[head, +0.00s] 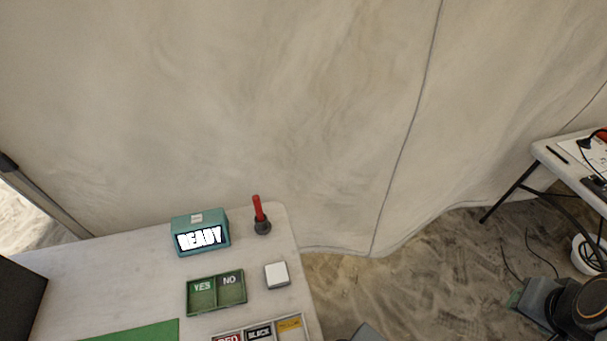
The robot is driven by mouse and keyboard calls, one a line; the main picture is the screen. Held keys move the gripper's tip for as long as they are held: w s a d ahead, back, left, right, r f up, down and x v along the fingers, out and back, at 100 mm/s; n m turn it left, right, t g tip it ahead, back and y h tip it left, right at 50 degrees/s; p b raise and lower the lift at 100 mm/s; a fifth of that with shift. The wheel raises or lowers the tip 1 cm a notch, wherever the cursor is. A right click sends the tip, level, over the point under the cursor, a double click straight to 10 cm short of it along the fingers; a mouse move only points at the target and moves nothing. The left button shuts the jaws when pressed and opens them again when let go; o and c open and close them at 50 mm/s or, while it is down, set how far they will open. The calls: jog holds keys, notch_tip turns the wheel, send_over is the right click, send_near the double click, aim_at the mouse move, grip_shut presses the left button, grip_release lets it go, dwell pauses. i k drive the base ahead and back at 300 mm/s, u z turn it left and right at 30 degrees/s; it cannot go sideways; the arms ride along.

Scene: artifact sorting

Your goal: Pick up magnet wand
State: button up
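A red stick with a dark round base, which looks like the magnet wand (258,208), stands nearly upright near the back right corner of the white table (110,265). It is just right of a teal box whose screen reads READY. Nothing touches its red upper part. My gripper's fingers do not show in the head view; only dark parts that look like my own arm show at the lower right, well away from the wand.
The teal READY box (200,232) is left of the wand. In front are a green YES/NO tray (216,293), a small white block (277,275) and a labelled tray (262,332), cut off below. Fabric wall (250,100) rises behind. A second table (560,171) stands far right; sandy floor lies between.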

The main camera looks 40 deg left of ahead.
aim_at(257, 206)
jog(key=i, duration=1.7)
jog(key=u, duration=4.05)
jog(key=i, duration=0.5)
jog(key=u, duration=0.05)
